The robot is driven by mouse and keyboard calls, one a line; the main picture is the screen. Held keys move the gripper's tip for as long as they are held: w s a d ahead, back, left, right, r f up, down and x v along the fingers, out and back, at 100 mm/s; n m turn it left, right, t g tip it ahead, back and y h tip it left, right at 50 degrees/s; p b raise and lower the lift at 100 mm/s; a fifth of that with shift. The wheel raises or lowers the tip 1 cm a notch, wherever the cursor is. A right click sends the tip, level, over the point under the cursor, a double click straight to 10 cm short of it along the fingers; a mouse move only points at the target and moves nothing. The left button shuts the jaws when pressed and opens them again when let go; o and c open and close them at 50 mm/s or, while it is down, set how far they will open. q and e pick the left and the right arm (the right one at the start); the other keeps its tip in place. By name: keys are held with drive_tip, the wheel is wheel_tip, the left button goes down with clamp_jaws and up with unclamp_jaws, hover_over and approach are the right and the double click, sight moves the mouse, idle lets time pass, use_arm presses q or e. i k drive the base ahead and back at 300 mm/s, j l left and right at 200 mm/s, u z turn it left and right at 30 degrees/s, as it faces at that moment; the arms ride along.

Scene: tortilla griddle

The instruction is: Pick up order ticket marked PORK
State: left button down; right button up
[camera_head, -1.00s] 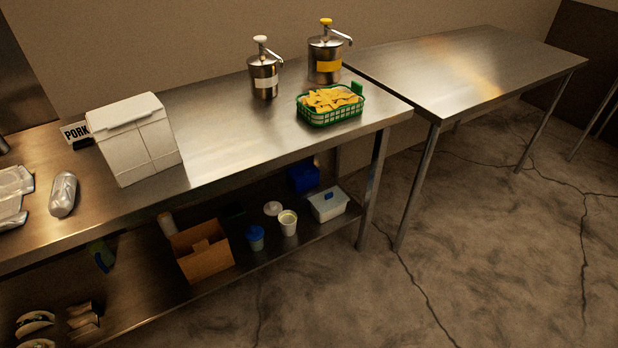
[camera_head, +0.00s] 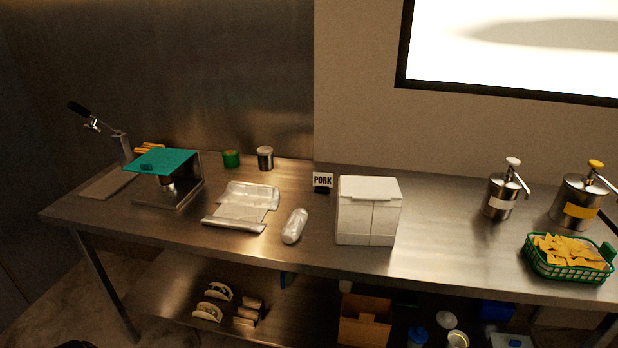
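The order ticket marked PORK (camera_head: 322,180) is a small white card with black letters. It stands upright in a dark holder (camera_head: 322,189) towards the back of the steel table (camera_head: 440,246), near the wall. Neither of my grippers shows in the head view.
A wrapped silver roll (camera_head: 294,226) and plastic-wrapped packs (camera_head: 242,205) lie left of the box. A press with a teal top (camera_head: 163,162) stands further left. Pump dispensers (camera_head: 503,190) and a green chip basket (camera_head: 568,262) are at right. The table's front middle-right is clear.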

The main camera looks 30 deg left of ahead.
sight(323, 183)
drive_tip(key=u, duration=1)
